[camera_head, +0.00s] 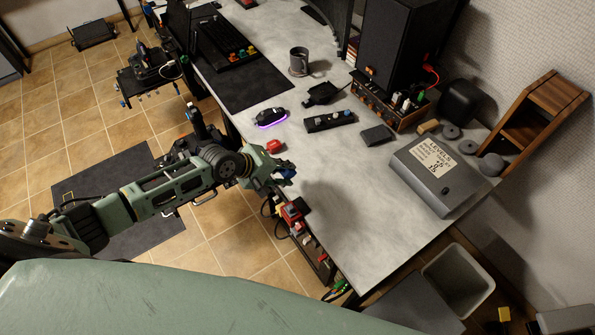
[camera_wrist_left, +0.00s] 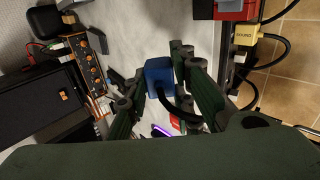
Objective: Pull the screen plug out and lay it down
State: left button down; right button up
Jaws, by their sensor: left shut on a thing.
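My left gripper (camera_head: 284,174) reaches over the front edge of the desk and is shut on a blue plug (camera_head: 289,173). In the left wrist view the blue plug (camera_wrist_left: 158,73) sits between the two fingers (camera_wrist_left: 158,84), with a black cable curving from it toward my wrist. No label on it can be read, so I cannot tell by name that it is the screen plug. It is apart from the sockets on the desk's side, over the grey desk top. Its height above the desk is unclear. My right gripper is out of view.
A yellow plug marked SOUND (camera_wrist_left: 245,34) sits beside a red socket block (camera_wrist_left: 236,11) at the desk edge. On the desk (camera_head: 345,225) are a red button (camera_head: 274,146), a glowing mouse (camera_head: 271,117) and a grey metal box (camera_head: 440,177). Bare desk lies right of the gripper.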

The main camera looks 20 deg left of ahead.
pick_arm(q)
jog(key=shift+b+x, duration=0.75)
jog(key=shift+w+f+b, duration=0.15)
jog(key=shift+w+b, duration=0.15)
jog(key=shift+w+d+f+b, duration=0.3)
jog(key=shift+w+d+b, duration=0.25)
jog(key=shift+b, duration=0.1)
jog(key=shift+w+d+f+b, duration=0.5)
jog(key=shift+w+b, duration=0.2)
jog(key=shift+b, duration=0.25)
jog(key=shift+w+d+f+b, duration=0.25)
jog(key=shift+w+d+b, duration=0.2)
jog(key=shift+b, duration=0.15)
jog(key=shift+s+a+f, duration=0.1)
jog(key=shift+f, duration=0.25)
jog(key=shift+f+b, duration=0.55)
jog(key=shift+f, duration=0.75)
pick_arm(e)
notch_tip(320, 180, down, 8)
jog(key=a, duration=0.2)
